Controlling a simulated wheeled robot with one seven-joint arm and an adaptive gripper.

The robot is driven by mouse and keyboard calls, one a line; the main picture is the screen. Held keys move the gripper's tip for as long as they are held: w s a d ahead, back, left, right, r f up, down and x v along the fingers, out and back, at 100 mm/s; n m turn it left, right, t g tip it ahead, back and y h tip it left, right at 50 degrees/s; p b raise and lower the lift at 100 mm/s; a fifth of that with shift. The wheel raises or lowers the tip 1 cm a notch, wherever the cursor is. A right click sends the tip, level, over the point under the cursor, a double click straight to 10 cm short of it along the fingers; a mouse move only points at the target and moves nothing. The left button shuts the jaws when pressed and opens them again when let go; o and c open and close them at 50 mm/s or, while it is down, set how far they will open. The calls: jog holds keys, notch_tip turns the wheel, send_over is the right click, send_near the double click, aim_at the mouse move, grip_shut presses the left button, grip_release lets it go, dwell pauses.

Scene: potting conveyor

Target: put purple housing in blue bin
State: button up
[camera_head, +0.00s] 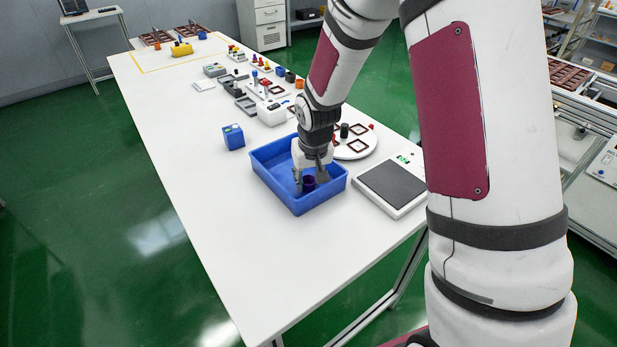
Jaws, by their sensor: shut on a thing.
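The blue bin (272,185) stands on the white table, open at the top. My gripper (311,178) reaches down into the bin's opening from above. It is shut on the small purple housing (309,184), which shows between the fingertips inside the bin's outline. I cannot tell whether the housing touches the bin floor. My wrist and fingers hide part of the bin's back and right inside.
A scale with a dark plate (392,184) stands right of the bin, and a round white turntable (352,148) behind it. A small blue box (233,137) sits to the left. Several trays and parts line the table farther back. The table's front left is clear.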

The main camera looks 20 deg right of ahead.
jog(key=shift+f, duration=0.1)
jog(key=o, duration=0.8)
jog(key=v, duration=1.3)
jog(key=s+r, duration=1)
jog(key=s, duration=0.3)
jog(key=shift+n+t, duration=0.3)
jog(key=shift+t, duration=0.1)
jog(key=s, duration=0.5)
jog(key=s+r, duration=0.1)
jog(key=s, duration=0.8)
jog(key=shift+s+d+r+p, duration=0.25)
jog(key=shift+s+r+p, duration=0.1)
jog(key=shift+s+r, duration=0.05)
